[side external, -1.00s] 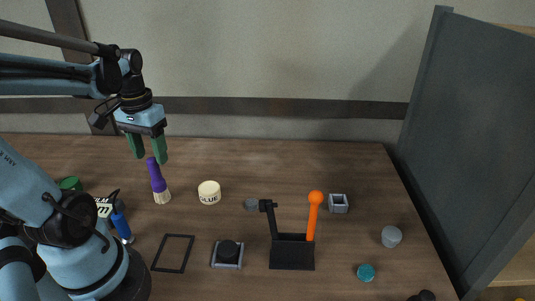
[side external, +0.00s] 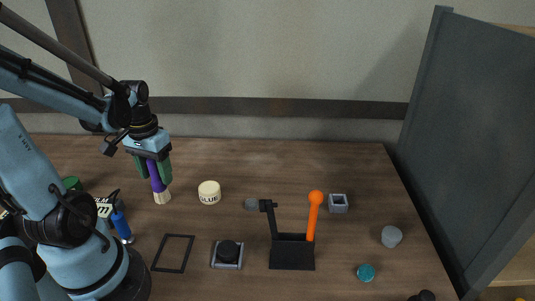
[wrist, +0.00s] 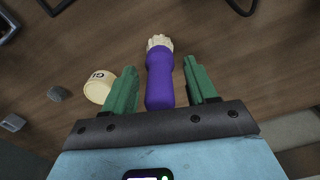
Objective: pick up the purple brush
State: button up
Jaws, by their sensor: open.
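The purple brush (side external: 157,178) has a purple handle and pale bristles. In the side external view it is at the left of the table, bristle end down and handle up. My gripper (side external: 159,172) is lowered around its handle, with a green finger to each side. In the wrist view the brush (wrist: 160,79) lies between the two green fingers of my gripper (wrist: 165,82). Whether the bristles rest on the table is hard to tell.
A cream glue jar (side external: 209,192) stands just right of the brush, also in the wrist view (wrist: 98,86). A black frame (side external: 173,253) lies in front. A black holder (side external: 292,252) with an orange-knobbed stick (side external: 314,215) is further right. A grey panel (side external: 469,144) stands at far right.

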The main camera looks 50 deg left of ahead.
jog(key=shift+c, duration=0.3)
grip_shut()
jog(key=shift+r, duration=0.15)
jog(key=shift+r, duration=0.8)
notch_tip(320, 180, up, 2)
jog(key=shift+r, duration=0.15)
jog(key=w+d+r, duration=0.2)
jog(key=d+r, duration=0.4)
jog(key=d, duration=0.5)
jog(key=shift+d+r, duration=0.25)
jog(key=shift+r, duration=0.15)
